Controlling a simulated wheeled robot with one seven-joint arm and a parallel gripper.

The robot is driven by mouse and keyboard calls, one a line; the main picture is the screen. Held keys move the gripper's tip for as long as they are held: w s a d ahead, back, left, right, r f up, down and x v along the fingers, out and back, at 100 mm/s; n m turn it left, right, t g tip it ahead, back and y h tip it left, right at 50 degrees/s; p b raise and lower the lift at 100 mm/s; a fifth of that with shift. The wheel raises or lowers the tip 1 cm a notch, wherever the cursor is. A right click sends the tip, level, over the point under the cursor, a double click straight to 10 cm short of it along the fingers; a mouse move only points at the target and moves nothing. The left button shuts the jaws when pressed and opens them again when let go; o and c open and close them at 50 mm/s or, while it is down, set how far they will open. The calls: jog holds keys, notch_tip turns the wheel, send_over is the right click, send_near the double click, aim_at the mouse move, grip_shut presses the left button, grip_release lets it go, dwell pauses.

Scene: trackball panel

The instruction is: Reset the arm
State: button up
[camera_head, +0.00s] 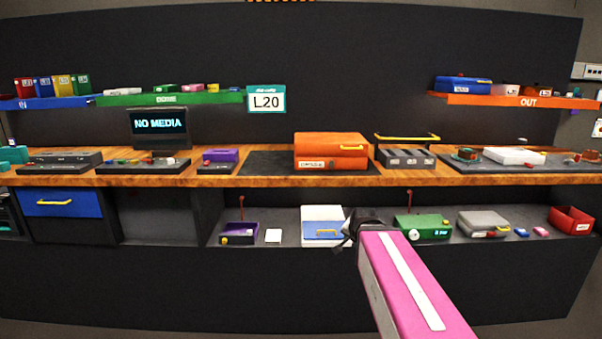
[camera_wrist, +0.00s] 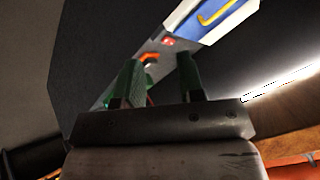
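My arm's pink link (camera_head: 405,285) reaches up from the bottom of the head view. My dark gripper (camera_head: 348,232) is at its far end, in front of the lower shelf between the white-and-blue box (camera_head: 324,228) and the green box (camera_head: 424,227). In the wrist view the two green-padded fingers of my gripper (camera_wrist: 159,75) stand apart, with a clear gap between them. I see nothing held.
The wooden counter (camera_head: 230,181) runs above the lower shelf, carrying an orange case (camera_head: 330,145), a monitor (camera_head: 160,128) and trays. A grey box (camera_head: 483,223) and red bin (camera_head: 571,219) stand right on the lower shelf. A blue drawer (camera_head: 62,204) is at left.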

jog(key=s+f+n+g, duration=0.7)
jog(key=s+f, duration=0.5)
jog(key=f, duration=0.3)
jog(key=shift+s+n, duration=0.3)
jog(key=shift+c, duration=0.3)
